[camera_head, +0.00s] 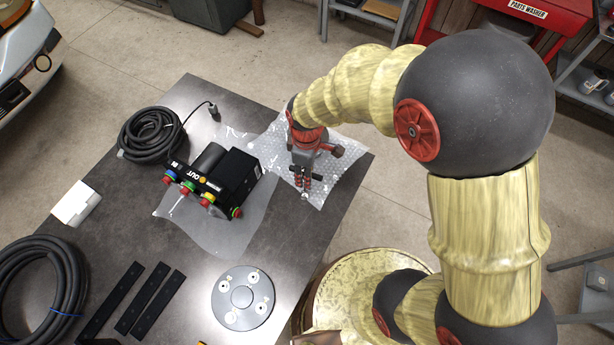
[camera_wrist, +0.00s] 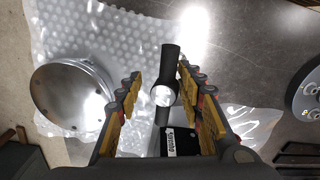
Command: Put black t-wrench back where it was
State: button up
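The black t-wrench (camera_wrist: 170,65) shows in the wrist view as a dark bar with a bright round metal part at its middle. It lies between the two fingers of my gripper (camera_wrist: 160,82), with a visible gap on the left and little room on the right. The fingers are apart. In the head view my gripper (camera_head: 304,181) points down over the bubble wrap (camera_head: 330,180) near the table's right edge. A small dark bar, likely the wrench (camera_head: 317,177), shows at the fingertips. I cannot tell whether it touches the wrap.
A black box with coloured caps (camera_head: 236,172) stands left of my gripper. A silver round part (camera_wrist: 72,97) lies on the wrap. The table (camera_head: 285,250) also holds a grey disc (camera_head: 242,297), coiled black hoses (camera_head: 150,135) and black strips (camera_head: 150,300).

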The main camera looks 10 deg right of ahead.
notch_tip(320, 180, up, 9)
jog(key=shift+f+p, duration=0.2)
jog(key=shift+p, duration=0.15)
jog(key=s+d+r+m+t, duration=0.2)
jog(key=s+d+r+m, duration=0.4)
jog(key=r, duration=0.4)
jog(key=s+d+r+m+t, duration=0.3)
jog(key=s+d+r+m, duration=0.3)
jog(key=r, duration=0.4)
jog(key=shift+s+r+m+t, duration=0.15)
jog(key=shift+r+m+t, duration=0.15)
jog(key=shift+m, duration=0.2)
notch_tip(320, 180, down, 10)
jog(key=b, duration=1)
